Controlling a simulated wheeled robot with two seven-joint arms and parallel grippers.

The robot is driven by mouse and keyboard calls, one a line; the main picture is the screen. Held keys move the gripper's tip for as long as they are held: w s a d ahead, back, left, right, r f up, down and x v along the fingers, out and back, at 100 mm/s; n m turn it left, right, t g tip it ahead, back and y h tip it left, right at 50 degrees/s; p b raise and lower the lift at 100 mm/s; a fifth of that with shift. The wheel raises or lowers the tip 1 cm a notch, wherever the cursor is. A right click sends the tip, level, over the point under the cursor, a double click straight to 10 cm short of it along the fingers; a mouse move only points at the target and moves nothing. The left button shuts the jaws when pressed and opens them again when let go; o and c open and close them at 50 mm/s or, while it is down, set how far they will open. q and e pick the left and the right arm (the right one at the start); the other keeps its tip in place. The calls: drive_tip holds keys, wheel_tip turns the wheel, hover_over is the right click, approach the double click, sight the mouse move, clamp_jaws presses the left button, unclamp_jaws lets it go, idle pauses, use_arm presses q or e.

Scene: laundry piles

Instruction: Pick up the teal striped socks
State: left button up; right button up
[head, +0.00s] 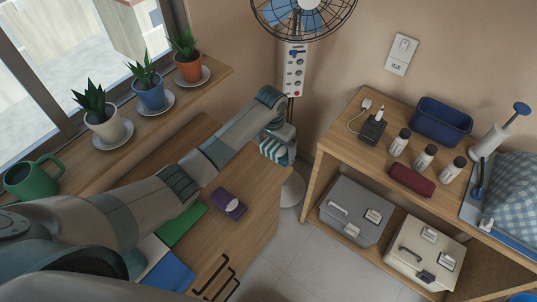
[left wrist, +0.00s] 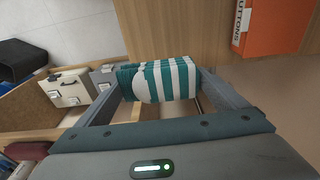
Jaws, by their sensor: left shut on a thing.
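The teal and white striped socks (head: 274,150) are a folded bundle at the far end of the wooden cabinet top (head: 262,182). They also show in the left wrist view (left wrist: 160,80), between the two fingers. My left gripper (head: 277,146) reaches over the cabinet from the left and is shut on the socks, with a finger on each side of them. Whether the socks still touch the cabinet top is hard to tell. My right gripper is not in view.
A purple box (head: 229,204), a green book (head: 182,225) and a blue book (head: 170,276) lie on the cabinet top. Potted plants stand on the sill (head: 193,93). A shelf (head: 331,148) stands right, and a fan (head: 303,15) behind. An orange box (left wrist: 268,28) shows near the gripper.

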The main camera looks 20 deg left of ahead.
use_arm(q)
drive_tip(key=d+r+b, duration=0.3)
drive_tip(key=d+r, duration=0.2)
drive_tip(key=d, duration=0.4)
drive_tip(key=shift+w+r, duration=0.25)
drive_tip(key=shift+w, duration=0.05)
